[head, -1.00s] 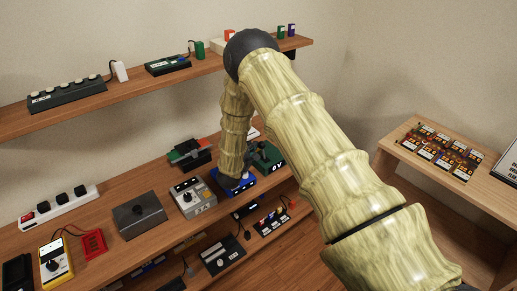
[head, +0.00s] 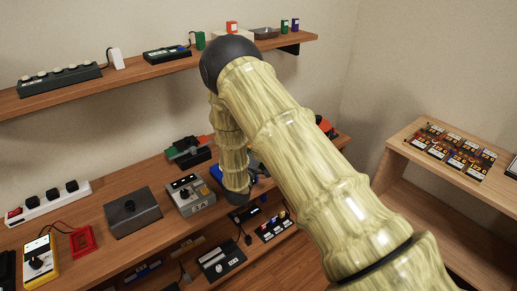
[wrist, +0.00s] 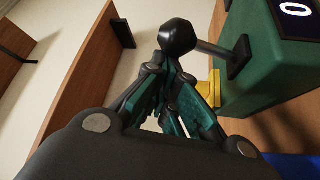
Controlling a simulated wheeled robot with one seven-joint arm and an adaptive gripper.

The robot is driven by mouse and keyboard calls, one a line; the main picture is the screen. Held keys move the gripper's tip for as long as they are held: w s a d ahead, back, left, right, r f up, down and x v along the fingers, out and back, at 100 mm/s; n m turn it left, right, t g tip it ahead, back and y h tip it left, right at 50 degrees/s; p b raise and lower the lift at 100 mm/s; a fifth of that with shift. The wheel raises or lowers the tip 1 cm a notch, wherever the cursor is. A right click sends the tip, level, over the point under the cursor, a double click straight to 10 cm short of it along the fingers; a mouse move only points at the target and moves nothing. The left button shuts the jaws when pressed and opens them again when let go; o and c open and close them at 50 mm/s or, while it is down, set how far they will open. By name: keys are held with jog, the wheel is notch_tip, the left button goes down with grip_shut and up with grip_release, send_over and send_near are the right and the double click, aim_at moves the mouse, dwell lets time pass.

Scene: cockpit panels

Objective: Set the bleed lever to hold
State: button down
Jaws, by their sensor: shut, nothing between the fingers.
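In the wrist view, a lever with a black knob (wrist: 177,36) sticks out on a metal rod from a dark slot plate on a green box (wrist: 262,62). A lit white "0" shows on a dark display on the box. No label naming the lever is readable. My gripper (wrist: 174,82) is shut and empty, with its fingertips close to the knob. I cannot tell whether they touch it. A yellow part (wrist: 209,88) sits beside the fingers against the box. In the head view my arm hides the green box and my fingers.
A grey box (head: 190,195) and a dark box with a knob (head: 132,212) stand left of my wrist on the middle shelf (head: 90,218). A blue box (head: 257,165) is partly hidden by my arm. More devices sit on the lower shelf. A side table (head: 405,150) stands right.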

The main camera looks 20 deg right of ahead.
jog(key=shift+s, duration=0.3)
jog(key=shift+d, duration=0.1)
jog(key=shift+s, duration=0.1)
dwell(0.3)
jog(key=b+v, duration=0.1)
jog(key=v, duration=0.8)
jog(key=shift+w+f, duration=0.2)
jog(key=shift+w, duration=0.05)
jog(key=shift+s+a+f, duration=0.1)
jog(key=shift+s+a, duration=0.3)
jog(key=shift+s, duration=0.05)
